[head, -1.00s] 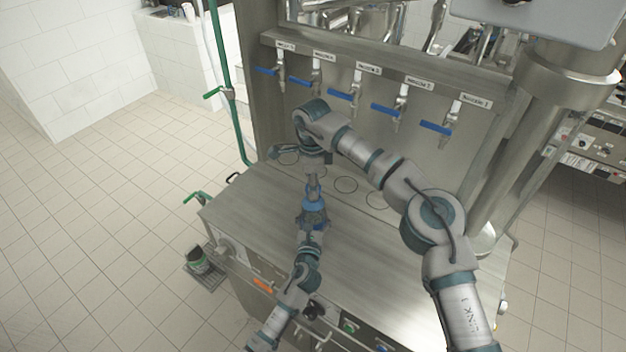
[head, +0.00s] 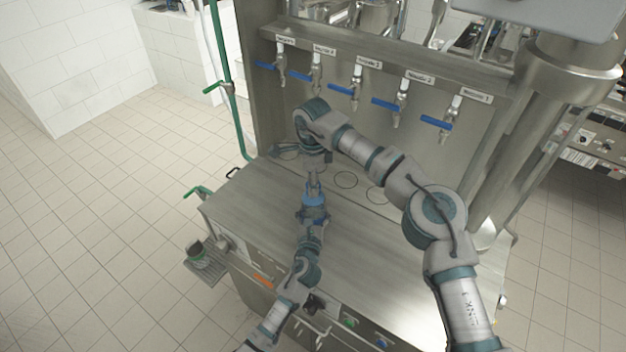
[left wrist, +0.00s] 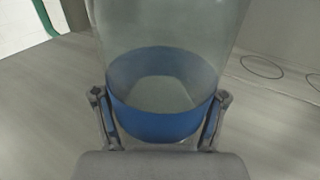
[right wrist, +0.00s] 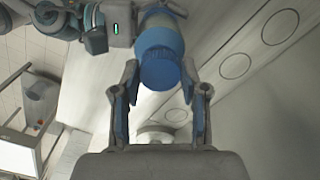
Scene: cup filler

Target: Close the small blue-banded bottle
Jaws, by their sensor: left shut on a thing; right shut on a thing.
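The clear bottle with a blue band (left wrist: 160,118) fills the left wrist view. My left gripper (left wrist: 162,105) is shut around the band, one finger on each side. The bottle also shows pale blue in the head view (head: 313,185), upright over the counter between my two arms. My right gripper (right wrist: 160,72) reaches down to the bottle's top end. Its fingers are on both sides of a round blue cap (right wrist: 158,70), at the end of the bottle. Whether the cap is seated fully cannot be told.
The steel counter (head: 370,255) is mostly bare, with ring marks near the back. Several taps with blue handles (head: 355,95) hang from the panel behind. A green pipe (head: 228,90) rises at the left.

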